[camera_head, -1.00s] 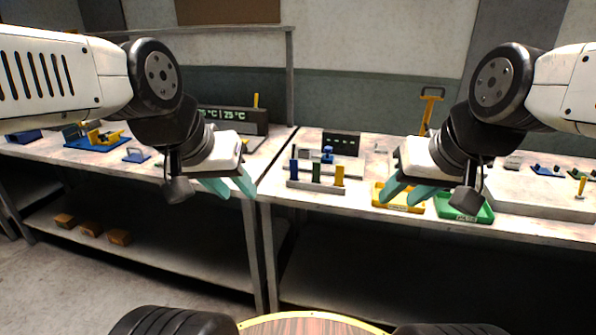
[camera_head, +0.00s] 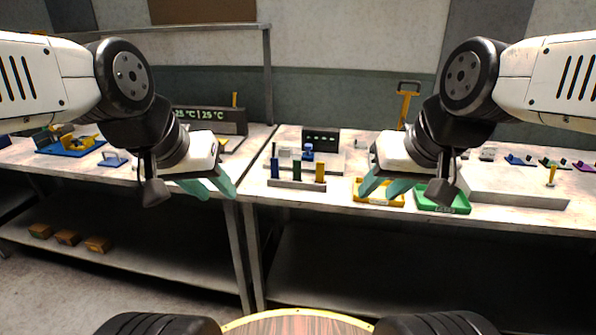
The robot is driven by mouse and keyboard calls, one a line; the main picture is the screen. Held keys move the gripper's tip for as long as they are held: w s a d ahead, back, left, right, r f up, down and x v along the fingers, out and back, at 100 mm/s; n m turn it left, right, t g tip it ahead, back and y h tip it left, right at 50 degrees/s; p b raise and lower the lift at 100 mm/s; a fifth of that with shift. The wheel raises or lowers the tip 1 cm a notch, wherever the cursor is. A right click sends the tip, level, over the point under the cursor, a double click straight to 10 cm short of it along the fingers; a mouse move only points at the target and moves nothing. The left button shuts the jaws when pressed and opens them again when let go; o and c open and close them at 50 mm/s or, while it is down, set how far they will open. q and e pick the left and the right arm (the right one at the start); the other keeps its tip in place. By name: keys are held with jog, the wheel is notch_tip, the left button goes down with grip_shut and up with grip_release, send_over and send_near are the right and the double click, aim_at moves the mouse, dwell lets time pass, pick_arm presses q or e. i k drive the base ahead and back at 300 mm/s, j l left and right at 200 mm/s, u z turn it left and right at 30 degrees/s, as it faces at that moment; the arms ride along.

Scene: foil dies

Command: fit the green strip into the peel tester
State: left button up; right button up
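The green strip (camera_head: 297,170) stands upright in a small grey rack (camera_head: 297,185), between a blue strip (camera_head: 275,168) and a yellow strip (camera_head: 320,171). Behind the rack is a light bench device with a blue clamp part (camera_head: 308,152) and a dark display panel (camera_head: 321,139); it looks like the peel tester, but I cannot be sure. My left gripper (camera_head: 208,189) has its teal fingers apart and empty, left of the rack in the picture. My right gripper (camera_head: 386,187) is also open and empty, right of the rack, in front of the yellow tray.
A yellow tray (camera_head: 394,201) and a green tray (camera_head: 455,209) lie at the table's front edge on the right. A temperature display (camera_head: 212,120) stands on the left table. Wooden blocks lie on the lower shelf.

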aim_at(325, 142)
jog(key=i+j+z, duration=0.35)
jog(key=i+j, duration=0.7)
